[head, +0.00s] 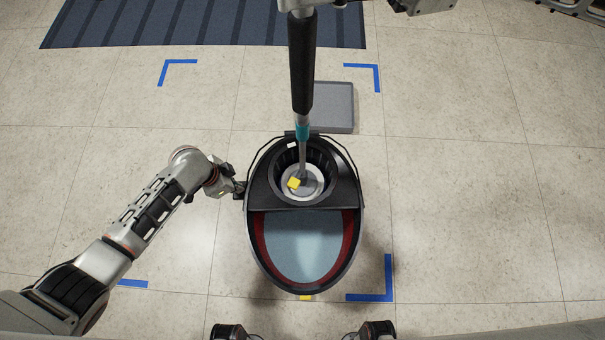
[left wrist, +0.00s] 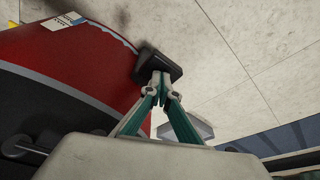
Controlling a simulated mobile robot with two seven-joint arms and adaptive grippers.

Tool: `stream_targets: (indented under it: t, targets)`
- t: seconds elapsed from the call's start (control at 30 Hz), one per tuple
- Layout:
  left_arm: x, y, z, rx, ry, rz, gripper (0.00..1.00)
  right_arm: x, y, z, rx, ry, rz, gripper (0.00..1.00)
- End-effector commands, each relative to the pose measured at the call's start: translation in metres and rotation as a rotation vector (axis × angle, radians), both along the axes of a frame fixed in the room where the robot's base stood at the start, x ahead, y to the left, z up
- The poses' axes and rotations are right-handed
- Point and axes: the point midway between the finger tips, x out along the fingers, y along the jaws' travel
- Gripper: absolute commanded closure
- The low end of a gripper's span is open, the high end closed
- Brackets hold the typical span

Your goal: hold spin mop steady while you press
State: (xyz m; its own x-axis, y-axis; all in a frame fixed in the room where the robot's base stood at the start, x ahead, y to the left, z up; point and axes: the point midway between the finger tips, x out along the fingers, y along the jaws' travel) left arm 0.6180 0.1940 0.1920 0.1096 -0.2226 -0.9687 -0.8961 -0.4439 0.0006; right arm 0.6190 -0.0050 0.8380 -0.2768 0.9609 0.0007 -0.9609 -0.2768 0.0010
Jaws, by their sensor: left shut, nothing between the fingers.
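The spin mop stands nearly upright in the head view. Its black grip (head: 302,65) is at the top, with a teal collar (head: 302,131) below and the lower end inside the round wringer basket (head: 275,172). The bucket (head: 258,262) is black-rimmed and red inside, with pale blue-grey in its front half. My left gripper (head: 239,189) is shut and empty at the bucket's left side. In the left wrist view its dark fingertips (left wrist: 158,66) meet beside the red bucket wall (left wrist: 75,62); I cannot tell if they touch it. My right gripper is not clearly visible.
Blue corner marks (head: 388,275) surround the bucket on the tiled floor. A flat grey block (head: 335,108) lies behind the bucket, and a dark striped mat (head: 200,22) lies at the back left. The floor to the right is clear.

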Motion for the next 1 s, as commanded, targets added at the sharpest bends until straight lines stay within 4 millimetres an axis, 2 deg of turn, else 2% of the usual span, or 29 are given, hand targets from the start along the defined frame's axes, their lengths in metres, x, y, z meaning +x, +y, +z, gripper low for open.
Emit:
stream_targets:
  t: [0.23, 0.7, 1.0]
  targets:
    - [0.000, 0.000, 0.003, 0.000, -0.002, -0.001, 1.00, 0.000, 0.000, -0.001, 0.000, 0.000, 0.000, 1.00]
    - [0.000, 0.000, 0.043, 0.000, -0.002, -0.002, 1.00, 0.000, 0.000, -0.001, -0.001, 0.001, 0.000, 1.00]
    - [0.000, 0.000, 0.050, 0.001, 0.000, 0.000, 1.00, 0.000, 0.000, -0.001, 0.000, 0.001, 0.000, 1.00]
